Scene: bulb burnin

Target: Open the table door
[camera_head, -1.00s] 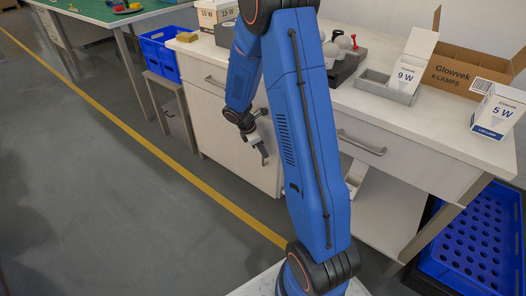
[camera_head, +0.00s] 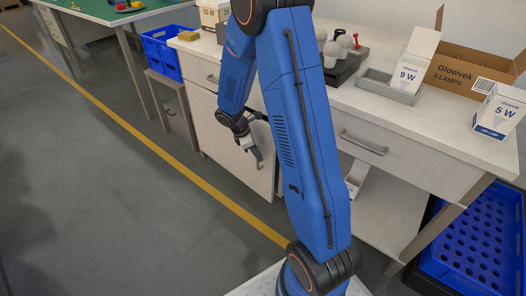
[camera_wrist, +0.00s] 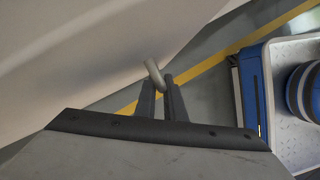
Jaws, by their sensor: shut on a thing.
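The white table door (camera_head: 214,142) is the cabinet front below the left end of the white table (camera_head: 440,128). It also shows in the wrist view as a pale surface (camera_wrist: 90,50). My gripper (camera_head: 254,152) is low in front of the door, near its right edge. In the wrist view, my gripper (camera_wrist: 162,92) has its two dark fingers shut on the grey door handle (camera_wrist: 154,74). A narrow dark gap shows along the door's right edge, so it seems slightly ajar. My arm hides part of the door and the table.
A drawer with a bar handle (camera_head: 364,143) is right of my arm. Blue crates stand at the lower right (camera_head: 470,245) and at the left (camera_head: 161,55). Lamp boxes (camera_head: 497,112) stand on the table. The grey floor (camera_head: 110,190) left of the door is clear.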

